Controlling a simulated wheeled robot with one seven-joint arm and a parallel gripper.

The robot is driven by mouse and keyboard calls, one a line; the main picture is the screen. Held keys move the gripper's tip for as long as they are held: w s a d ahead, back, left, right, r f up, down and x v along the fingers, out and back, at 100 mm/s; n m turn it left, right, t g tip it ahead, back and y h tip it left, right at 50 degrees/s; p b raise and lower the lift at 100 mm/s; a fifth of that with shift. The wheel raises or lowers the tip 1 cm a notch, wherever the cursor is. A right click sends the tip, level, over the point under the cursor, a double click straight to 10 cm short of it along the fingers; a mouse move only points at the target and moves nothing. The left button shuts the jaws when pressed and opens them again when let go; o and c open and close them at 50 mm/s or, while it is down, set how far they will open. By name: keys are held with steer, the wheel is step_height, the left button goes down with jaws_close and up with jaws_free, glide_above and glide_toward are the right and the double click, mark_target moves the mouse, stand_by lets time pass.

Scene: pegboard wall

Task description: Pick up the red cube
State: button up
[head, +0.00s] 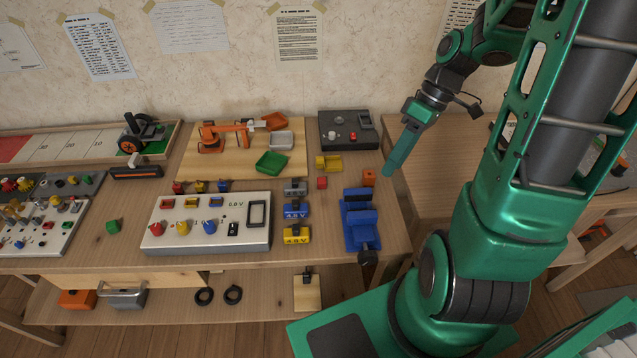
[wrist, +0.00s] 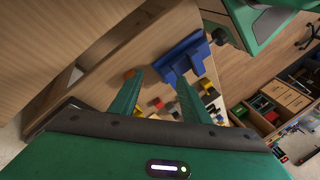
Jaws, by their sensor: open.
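The red cube (head: 322,183) is small and sits on the wooden workbench, left of an orange cube (head: 369,177) and in front of a yellow tray-like piece (head: 328,162). In the wrist view a small red block (wrist: 158,103), seemingly the same cube, shows between the green fingers. My gripper (head: 389,172) is near the bench's right edge, to the right of both cubes. It appears to be above the bench and apart from the red cube. In the wrist view the fingers (wrist: 162,80) are spread and hold nothing.
A blue vise (head: 360,222) stands in front of the orange cube. A dark control box (head: 347,130) is behind. Labelled blocks (head: 296,211) and a white power panel (head: 207,222) are to the left. A second wooden table (head: 440,160) stands to the right.

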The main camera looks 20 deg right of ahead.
mark_target(323, 180)
steer(key=w+f+n+y, duration=0.1)
steer(key=w+f+n, duration=0.1)
steer(key=w+a+f+n+y, duration=0.1)
steer(key=w+n+y, duration=0.1)
steer(key=n, duration=0.1)
steer(key=w+a+f+n+t+y, duration=0.1)
steer(key=w+f+n+y, duration=0.1)
steer(key=w, duration=0.1)
steer(key=shift+a+f+n, duration=0.1)
steer(key=shift+f+n, duration=0.2)
steer(key=shift+f, duration=0.05)
steer(key=shift+w+a+f+n+t+y, duration=0.1)
steer(key=shift+w+f+n+t+y, duration=0.25)
steer(key=shift+w+n+y, duration=0.35)
steer(key=shift+w+a+f+n+t+y, duration=0.1)
steer(key=shift+w+n+t+y, duration=0.2)
steer(key=shift+n+y, duration=0.5)
steer(key=x, duration=1)
steer(key=shift+a, duration=0.35)
steer(key=shift+c, duration=0.4)
jaws_close()
